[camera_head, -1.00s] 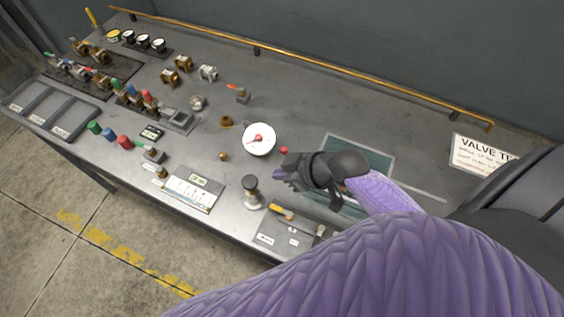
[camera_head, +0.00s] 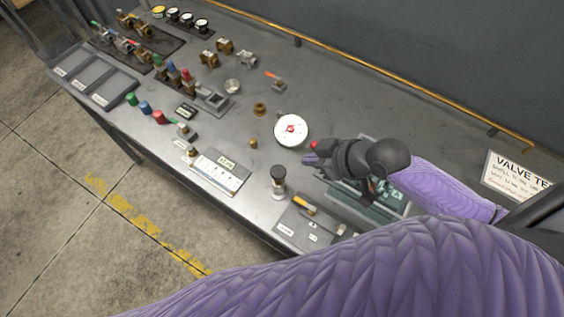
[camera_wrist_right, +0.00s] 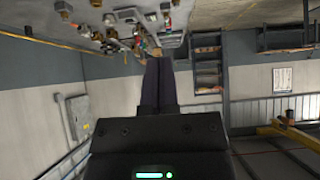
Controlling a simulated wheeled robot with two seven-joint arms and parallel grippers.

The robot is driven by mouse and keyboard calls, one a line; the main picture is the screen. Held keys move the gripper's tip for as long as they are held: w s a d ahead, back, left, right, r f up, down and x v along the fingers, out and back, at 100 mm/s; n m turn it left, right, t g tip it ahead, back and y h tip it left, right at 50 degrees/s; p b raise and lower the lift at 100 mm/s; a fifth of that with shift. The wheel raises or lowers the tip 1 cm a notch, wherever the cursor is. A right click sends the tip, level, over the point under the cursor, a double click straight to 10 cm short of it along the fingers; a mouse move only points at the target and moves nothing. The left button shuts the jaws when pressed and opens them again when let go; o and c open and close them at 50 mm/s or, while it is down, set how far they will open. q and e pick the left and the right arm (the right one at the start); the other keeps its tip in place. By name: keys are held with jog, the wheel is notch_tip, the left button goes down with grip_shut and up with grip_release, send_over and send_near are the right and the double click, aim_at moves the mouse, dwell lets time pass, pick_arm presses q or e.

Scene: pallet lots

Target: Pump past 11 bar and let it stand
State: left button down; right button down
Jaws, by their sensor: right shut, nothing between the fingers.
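A round white dial gauge (camera_head: 291,130) with red at its centre faces up on the grey bench; its reading is too small to make out. A plunger with a black knob (camera_head: 278,172), possibly the pump handle, stands upright near the bench's front edge. My right gripper (camera_head: 311,159) is above the bench, between the gauge and the plunger and to their right, apart from both. A small red knob (camera_head: 314,146) shows just beside it. In the right wrist view my gripper's fingers (camera_wrist_right: 160,80) are together and empty. My left gripper is not in view.
A teal-lined tray (camera_head: 388,202) lies under my right forearm. A yellow-handled tool (camera_head: 303,204) lies on a grey plate near the front edge. Brass fittings (camera_head: 224,46) and coloured caps (camera_head: 145,108) stand at the left. A brass rail (camera_head: 346,63) runs along the back.

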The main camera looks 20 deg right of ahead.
jog(key=b, duration=0.3)
send_over(284, 176)
jog(key=w, duration=0.1)
notch_tip(284, 176, down, 8)
jog(key=shift+a+r, duration=0.15)
notch_tip(284, 176, down, 3)
jog(key=shift+s+r, duration=0.1)
jog(key=shift+r, duration=0.05)
jog(key=shift+f, duration=0.45)
notch_tip(284, 176, down, 4)
jog(key=b, duration=0.4)
jog(key=shift+s, duration=0.1)
jog(key=shift+r, duration=0.2)
